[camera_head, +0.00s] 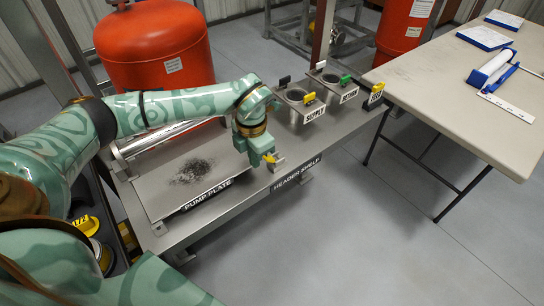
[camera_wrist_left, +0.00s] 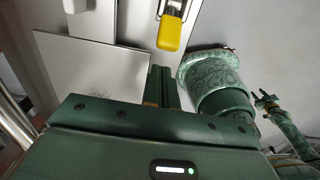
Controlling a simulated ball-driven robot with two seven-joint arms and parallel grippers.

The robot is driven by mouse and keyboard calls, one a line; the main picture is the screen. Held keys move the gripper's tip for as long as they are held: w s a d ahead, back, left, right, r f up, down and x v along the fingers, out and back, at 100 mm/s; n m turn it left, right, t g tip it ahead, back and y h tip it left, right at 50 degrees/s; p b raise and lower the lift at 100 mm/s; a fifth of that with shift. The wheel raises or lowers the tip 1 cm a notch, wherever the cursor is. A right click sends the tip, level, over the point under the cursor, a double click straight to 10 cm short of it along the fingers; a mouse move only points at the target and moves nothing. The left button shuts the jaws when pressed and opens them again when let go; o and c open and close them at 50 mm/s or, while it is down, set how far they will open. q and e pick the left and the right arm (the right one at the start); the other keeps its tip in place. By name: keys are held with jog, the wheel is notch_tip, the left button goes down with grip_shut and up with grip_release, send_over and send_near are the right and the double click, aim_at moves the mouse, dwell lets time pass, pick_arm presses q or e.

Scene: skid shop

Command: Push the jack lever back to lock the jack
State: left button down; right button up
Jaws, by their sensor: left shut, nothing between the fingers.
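A lever with a yellow grip (camera_wrist_left: 171,31) and a metal shank shows at the top of the left wrist view; I take it to be the jack lever. A small yellow piece (camera_head: 269,158) by the gripper in the head view is probably the same grip. My left gripper (camera_head: 273,163) is over the front edge of the bench, between the pump plate and the header shelf. Its fingers (camera_wrist_left: 164,84) are shut and empty, just short of the yellow grip in the wrist view. Contact cannot be told. The jack body is largely hidden.
The pump plate (camera_head: 158,185), with a dark speckled patch, lies left of the gripper. Cups with coloured tabs stand at the supply (camera_head: 296,107) and return (camera_head: 340,92) labels. A red tank (camera_head: 150,45) stands behind. A folding table (camera_head: 440,85) is at right; floor between is clear.

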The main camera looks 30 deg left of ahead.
aim_at(276, 160)
pick_arm(q)
jog(key=shift+w, duration=0.1)
dwell(0.6)
jog(key=shift+w+d+b, duration=0.2)
jog(key=shift+w+d, duration=0.1)
jog(key=shift+w, duration=0.3)
jog(key=shift+w+d+b, duration=0.2)
jog(key=shift+w+d, duration=0.05)
jog(key=shift+w, duration=0.45)
jog(key=shift+w+d+b, duration=0.25)
jog(key=shift+w+d, duration=0.05)
jog(key=shift+w, duration=0.3)
jog(key=shift+w+d+b, duration=0.25)
jog(key=shift+w, duration=0.45)
jog(key=shift+w+d+b, duration=0.25)
jog(key=shift+w+b, duration=0.05)
jog(key=shift+w, duration=0.3)
